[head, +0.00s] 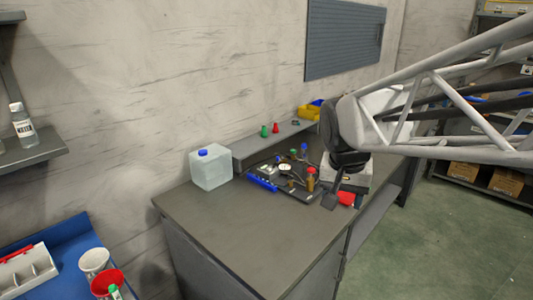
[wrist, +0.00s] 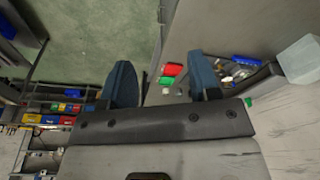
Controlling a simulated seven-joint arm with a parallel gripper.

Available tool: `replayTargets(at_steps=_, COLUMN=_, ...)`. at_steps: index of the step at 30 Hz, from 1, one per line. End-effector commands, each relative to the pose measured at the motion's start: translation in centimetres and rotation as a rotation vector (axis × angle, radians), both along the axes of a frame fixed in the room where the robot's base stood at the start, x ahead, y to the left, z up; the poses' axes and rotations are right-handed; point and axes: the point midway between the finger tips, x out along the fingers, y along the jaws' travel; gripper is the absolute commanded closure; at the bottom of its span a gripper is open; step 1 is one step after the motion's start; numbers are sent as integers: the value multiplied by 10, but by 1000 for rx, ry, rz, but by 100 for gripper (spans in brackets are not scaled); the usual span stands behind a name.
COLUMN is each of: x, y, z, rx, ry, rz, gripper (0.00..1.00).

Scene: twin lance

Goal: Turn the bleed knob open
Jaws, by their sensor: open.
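A dark board (head: 298,187) on the workbench carries a round white-faced gauge (head: 285,168), an amber cylinder with a red top (head: 310,181), and small blue and green fittings. I cannot tell which small part is the bleed knob. My gripper (head: 335,192) is at the right end of this board, pointing down, and hides part of what lies behind it. In the wrist view its two blue-grey fingers (wrist: 163,82) are apart with nothing held between them. Part of the board's fittings (wrist: 235,73) shows beyond the right finger.
A translucent jug with a blue cap (head: 210,170) stands left of the board. A blue bar (head: 262,183) lies at its left edge. A red object (head: 347,199) is beside my gripper. A raised shelf (head: 270,143) runs behind. The front of the workbench (head: 240,225) is clear.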

Motion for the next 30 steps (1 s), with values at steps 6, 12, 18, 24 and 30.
replayTargets(at_steps=6, x=57, y=3, z=4, rx=-10, ry=11, rz=-122, gripper=44)
replayTargets(at_steps=12, x=108, y=6, z=3, rx=-22, ry=16, rz=-235, gripper=44)
replayTargets(at_steps=18, x=159, y=10, z=-2, rx=-36, ry=16, rz=-350, gripper=44)
replayTargets(at_steps=24, x=210, y=15, z=-13, rx=-52, ry=12, rz=-463, gripper=44)
replayTargets(at_steps=30, x=260, y=21, z=-28, rx=-71, ry=3, rz=-575, gripper=44)
